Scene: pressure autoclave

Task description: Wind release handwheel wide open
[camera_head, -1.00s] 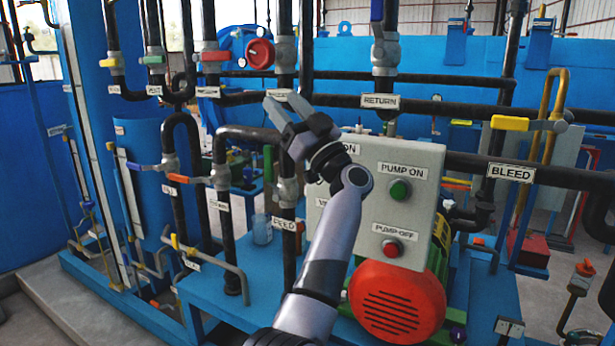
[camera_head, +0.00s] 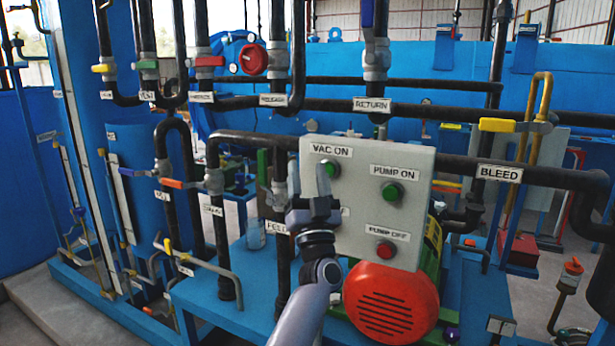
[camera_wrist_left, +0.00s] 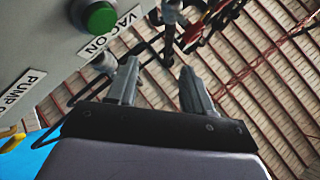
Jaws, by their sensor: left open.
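The red round handwheel (camera_head: 254,59) shows in the head view at upper left of centre, beside the vertical pipe above the RELEASE label (camera_head: 272,100). Its angle of turn cannot be told. My left gripper (camera_head: 309,180) is open and empty, fingers pointing up, in front of the left edge of the grey control panel (camera_head: 352,222). It is below the handwheel and apart from it. In the left wrist view the two fingers (camera_wrist_left: 157,78) stand apart with nothing between them. Red parts at the top of that view are too unclear to name. My right gripper is out of view.
The green VAC ON button (camera_head: 331,169) is close to my left fingers, and also shows in the wrist view (camera_wrist_left: 99,17). Vertical pipes with a red lever (camera_head: 210,61) stand left of the handwheel. The RETURN pipe (camera_head: 376,105) stands to its right.

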